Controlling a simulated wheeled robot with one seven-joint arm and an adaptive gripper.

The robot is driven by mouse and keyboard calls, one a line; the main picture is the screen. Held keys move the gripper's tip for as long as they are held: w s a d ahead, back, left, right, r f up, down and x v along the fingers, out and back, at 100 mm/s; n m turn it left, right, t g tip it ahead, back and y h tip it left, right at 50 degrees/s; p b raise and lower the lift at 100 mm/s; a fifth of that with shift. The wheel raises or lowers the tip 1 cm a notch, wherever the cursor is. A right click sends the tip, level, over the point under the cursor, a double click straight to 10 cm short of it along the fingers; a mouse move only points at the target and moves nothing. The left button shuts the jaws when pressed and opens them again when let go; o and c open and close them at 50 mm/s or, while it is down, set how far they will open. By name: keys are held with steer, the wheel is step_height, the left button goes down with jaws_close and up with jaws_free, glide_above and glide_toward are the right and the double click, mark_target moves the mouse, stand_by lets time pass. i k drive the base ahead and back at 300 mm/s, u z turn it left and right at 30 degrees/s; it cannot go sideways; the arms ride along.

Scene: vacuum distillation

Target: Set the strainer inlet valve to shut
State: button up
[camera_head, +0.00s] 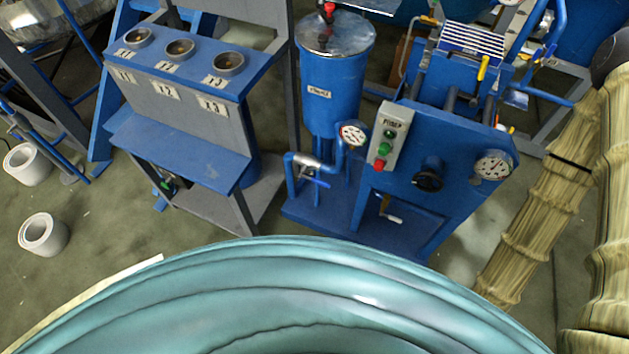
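The strainer (330,95) is an upright blue cylinder with a shiny metal lid and a small label, at the upper middle. A blue pipe at its lower left carries a metal valve body (307,164) with a thin blue lever (316,182). The lever points to the lower right, at a slant to the short pipe run. I cannot tell for sure that this is the inlet valve, nor whether it is open or shut. A red knob (327,9) sits above the lid. My gripper is not in view.
A pressure gauge (353,133) stands beside the strainer. To its right are a grey button box (390,136), a black knob (428,180) and another gauge (493,165). A blue bench (180,150) with three cups is on the left. Two white rings (43,235) lie on the floor.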

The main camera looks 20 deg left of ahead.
mark_target(328, 185)
steer(key=z, duration=1.7)
steer(key=k, duration=1.05)
steer(key=u, duration=1.7)
